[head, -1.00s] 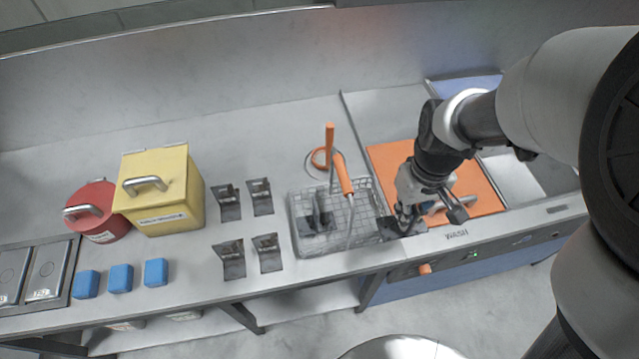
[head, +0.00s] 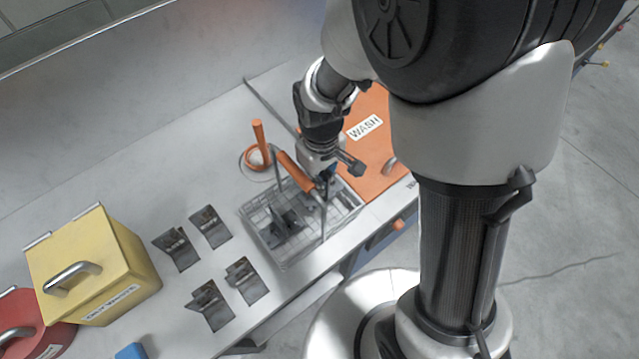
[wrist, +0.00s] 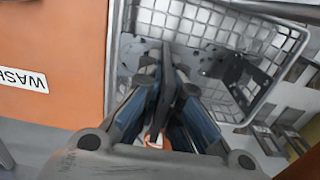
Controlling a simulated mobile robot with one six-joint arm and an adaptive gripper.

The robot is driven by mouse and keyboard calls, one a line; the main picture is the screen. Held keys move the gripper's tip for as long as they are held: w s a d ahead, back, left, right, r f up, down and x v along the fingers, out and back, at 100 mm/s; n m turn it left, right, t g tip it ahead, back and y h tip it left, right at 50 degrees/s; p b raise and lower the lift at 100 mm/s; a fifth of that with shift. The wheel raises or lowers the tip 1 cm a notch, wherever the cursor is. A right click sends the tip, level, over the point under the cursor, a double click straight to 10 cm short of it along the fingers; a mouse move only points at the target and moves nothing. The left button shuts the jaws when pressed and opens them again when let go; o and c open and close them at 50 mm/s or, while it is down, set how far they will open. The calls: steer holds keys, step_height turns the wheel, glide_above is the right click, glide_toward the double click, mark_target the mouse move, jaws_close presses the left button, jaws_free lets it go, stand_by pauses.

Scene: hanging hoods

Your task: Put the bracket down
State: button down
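My gripper (head: 326,188) is over the right part of the wire basket (head: 275,262), beside its orange-gripped handle (head: 293,170). In the wrist view the two fingers (wrist: 166,110) are closed on the upright part of a dark metal bracket (wrist: 137,52). Its flat, holed plate lies across the basket's left end. I cannot tell whether it touches the basket floor. Another dark bracket (wrist: 232,70) lies inside the basket to the right; it also shows in the head view (head: 287,222). In the head view the held bracket is mostly hidden by my gripper and the handle.
Several dark brackets (head: 211,305) stand on the counter left of the basket. An orange lid marked WASH (head: 378,175) is on the right. An orange upright tool (head: 260,145) stands behind the basket. A yellow box (head: 100,265) and a red pot (head: 25,325) are at the left.

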steer(key=shift+f, duration=1.05)
steer(key=shift+f+b, duration=0.65)
steer(key=shift+b, duration=0.05)
steer(key=c, duration=1.8)
jaws_free()
steer(key=shift+r, duration=0.1)
